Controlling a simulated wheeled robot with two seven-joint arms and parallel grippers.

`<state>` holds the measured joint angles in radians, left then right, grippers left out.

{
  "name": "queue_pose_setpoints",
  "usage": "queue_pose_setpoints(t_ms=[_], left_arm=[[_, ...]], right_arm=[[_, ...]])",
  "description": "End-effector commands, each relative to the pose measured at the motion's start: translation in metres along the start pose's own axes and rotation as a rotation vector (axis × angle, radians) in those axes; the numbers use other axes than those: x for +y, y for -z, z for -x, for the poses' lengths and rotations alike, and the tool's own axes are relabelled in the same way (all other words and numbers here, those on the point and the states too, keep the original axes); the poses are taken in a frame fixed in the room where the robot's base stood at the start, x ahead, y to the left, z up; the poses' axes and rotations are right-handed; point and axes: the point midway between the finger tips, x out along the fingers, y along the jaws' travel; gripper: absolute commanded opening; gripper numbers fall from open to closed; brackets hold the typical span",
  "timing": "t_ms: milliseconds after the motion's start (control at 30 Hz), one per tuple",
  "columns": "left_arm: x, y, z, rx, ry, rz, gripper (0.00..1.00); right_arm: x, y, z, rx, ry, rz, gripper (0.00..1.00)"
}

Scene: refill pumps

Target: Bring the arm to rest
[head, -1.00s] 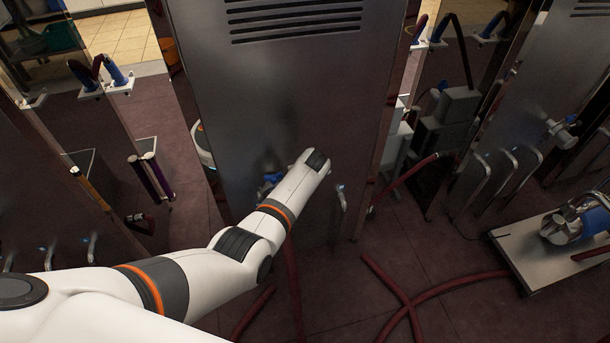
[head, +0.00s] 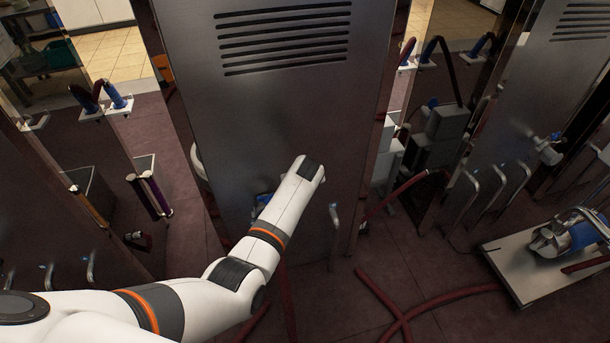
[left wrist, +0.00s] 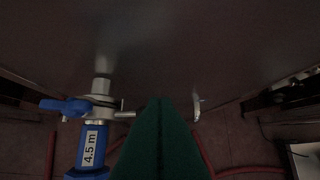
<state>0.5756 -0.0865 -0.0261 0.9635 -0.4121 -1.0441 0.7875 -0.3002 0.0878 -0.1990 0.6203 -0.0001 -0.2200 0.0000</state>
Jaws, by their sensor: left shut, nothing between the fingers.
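My left arm reaches in from the left in the head view toward the front of a steel cabinet (head: 300,110). Its forearm hides the gripper there. In the left wrist view my left gripper (left wrist: 160,104) shows as a dark green wedge, its fingers shut and empty, pointing at the cabinet face. Left of it is a metal outlet with a blue valve handle (left wrist: 65,106). Below that outlet is a blue hose fitting (left wrist: 91,150) labelled "4.5 m". The gripper appears apart from the fitting. My right gripper is in neither view.
A bent metal tap (head: 334,216) stands out from the cabinet just right of my forearm. Red hoses (head: 385,300) lie on the dark floor. A pump with blue parts (head: 566,235) sits on a steel plate (head: 520,275) at the right.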

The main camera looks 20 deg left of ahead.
Motion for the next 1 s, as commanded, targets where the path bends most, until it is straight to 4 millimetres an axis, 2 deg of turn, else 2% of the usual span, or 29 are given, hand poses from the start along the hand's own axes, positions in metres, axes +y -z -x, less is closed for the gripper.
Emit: queue_pose_setpoints(t_ms=[100,333,533,700,767,867,967,1000], left_arm=[[-0.002,0.0,0.021,-0.001,0.002,0.001,0.0],[-0.004,0.0,0.048,-0.001,0.001,0.0,0.0],[-0.005,0.0,0.057,0.0,0.0,0.0,0.0],[-0.003,0.007,0.053,0.008,-0.001,-0.015,0.0],[0.002,0.022,0.043,0.023,0.0,-0.042,0.0],[0.017,0.064,0.016,0.063,0.008,-0.125,0.0],[0.041,0.126,-0.016,0.121,0.027,-0.235,0.0],[0.052,0.153,-0.027,0.144,0.037,-0.279,0.0]], right_arm=[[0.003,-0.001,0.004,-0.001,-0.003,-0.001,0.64],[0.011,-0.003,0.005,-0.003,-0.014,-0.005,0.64],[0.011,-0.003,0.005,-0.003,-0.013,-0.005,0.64],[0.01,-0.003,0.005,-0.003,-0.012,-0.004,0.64],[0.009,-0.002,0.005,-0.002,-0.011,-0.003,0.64],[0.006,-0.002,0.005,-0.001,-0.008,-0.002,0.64],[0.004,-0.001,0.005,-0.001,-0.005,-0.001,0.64],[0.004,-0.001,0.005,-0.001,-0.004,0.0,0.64]])
